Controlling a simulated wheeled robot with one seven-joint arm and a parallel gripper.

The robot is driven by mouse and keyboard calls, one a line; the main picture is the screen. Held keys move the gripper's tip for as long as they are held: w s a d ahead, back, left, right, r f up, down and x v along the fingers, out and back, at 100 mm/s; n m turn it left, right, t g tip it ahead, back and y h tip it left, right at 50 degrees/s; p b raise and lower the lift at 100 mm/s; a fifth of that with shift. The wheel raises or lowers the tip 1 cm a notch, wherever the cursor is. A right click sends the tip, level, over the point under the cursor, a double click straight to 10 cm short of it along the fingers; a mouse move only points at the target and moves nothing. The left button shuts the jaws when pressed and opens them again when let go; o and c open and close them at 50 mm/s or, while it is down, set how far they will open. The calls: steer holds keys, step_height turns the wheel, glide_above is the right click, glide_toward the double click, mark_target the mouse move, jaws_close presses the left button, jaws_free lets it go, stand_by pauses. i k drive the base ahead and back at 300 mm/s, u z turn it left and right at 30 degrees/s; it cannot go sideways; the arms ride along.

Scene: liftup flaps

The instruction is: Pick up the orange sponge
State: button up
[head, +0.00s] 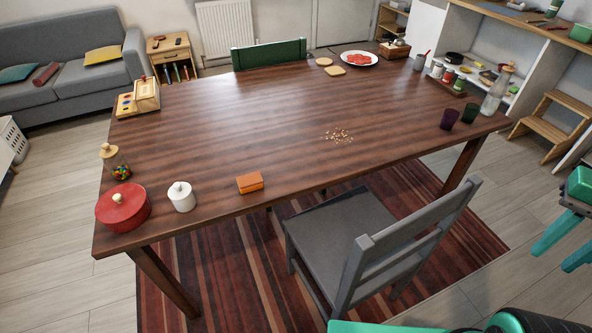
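The orange sponge (250,183) is a small block lying flat near the front edge of the wooden table (230,120), left of the grey chair. Nothing covers it. My gripper (553,259) shows at the right edge of the head view, with two teal fingers apart and floor visible between them. It is empty and far to the right of the sponge, off the table.
A white lidded pot (181,197) and a red lidded pot (123,208) stand left of the sponge. A grey chair (345,240) stands at the table's front side. Crumbs (338,136) lie mid-table. Two dark cups (449,119) and a bottle (495,95) stand right. The tabletop around the sponge is clear.

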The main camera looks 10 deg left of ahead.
mark_target(250, 183)
steer(key=z, duration=1.7)
steer(key=k, duration=1.15)
steer(key=u, duration=2.3)
steer(key=i, duration=1)
